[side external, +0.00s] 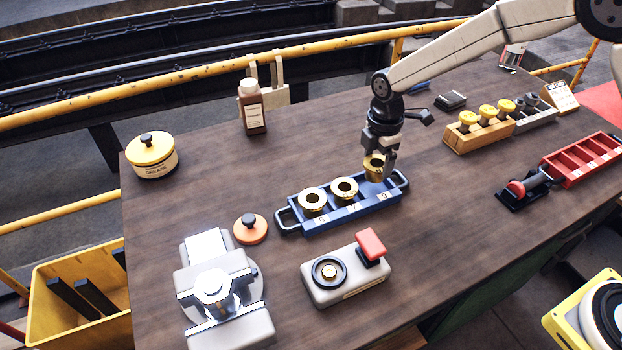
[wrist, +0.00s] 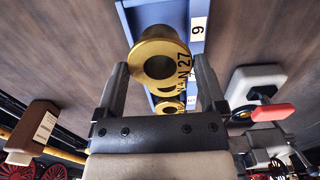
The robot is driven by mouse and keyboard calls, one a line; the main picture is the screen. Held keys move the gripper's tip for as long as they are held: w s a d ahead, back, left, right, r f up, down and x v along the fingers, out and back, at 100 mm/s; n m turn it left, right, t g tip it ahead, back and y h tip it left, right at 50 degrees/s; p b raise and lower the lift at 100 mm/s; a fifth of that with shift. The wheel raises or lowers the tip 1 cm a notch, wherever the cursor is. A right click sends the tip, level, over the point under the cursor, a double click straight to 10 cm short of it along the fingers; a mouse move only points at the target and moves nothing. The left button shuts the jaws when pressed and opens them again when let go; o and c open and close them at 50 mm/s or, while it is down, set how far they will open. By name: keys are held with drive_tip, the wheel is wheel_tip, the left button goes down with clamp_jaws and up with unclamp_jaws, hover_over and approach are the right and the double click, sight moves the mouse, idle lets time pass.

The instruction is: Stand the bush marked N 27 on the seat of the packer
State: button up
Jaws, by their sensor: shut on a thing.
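My gripper (side external: 377,165) is shut on a brass flanged bush (side external: 374,168), just above the right end of the blue tray. A grey-white press-like device (side external: 213,285) stands at the front left. I cannot tell from markings which is the packer.
The blue tray (side external: 290,222) holds two more brass bushes (side external: 312,199) (side external: 345,189). An orange disc with a black knob (side external: 250,229) lies left of it. A grease tin (side external: 152,155), a brown bottle (side external: 252,107) and a red tray (side external: 580,160) stand farther off.

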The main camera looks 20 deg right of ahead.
drive_tip(key=shift+r, duration=0.1)
wheel_tip(320, 180, up, 12)
drive_tip(key=s+a+n, duration=0.3)
drive_tip(key=s+a, duration=1.4)
drive_tip(key=a, duration=0.3)
drive_tip(key=shift+w+d+f, duration=0.1)
drive_tip(key=shift+w+f, duration=0.05)
drive_tip(key=shift+f, duration=1.3)
drive_tip(key=shift+w+d+f, duration=0.1)
drive_tip(key=shift+f, duration=1.35)
drive_tip(key=shift+f, duration=0.2)
drive_tip(key=shift+f, duration=2.15)
drive_tip(key=shift+f, duration=1.1)
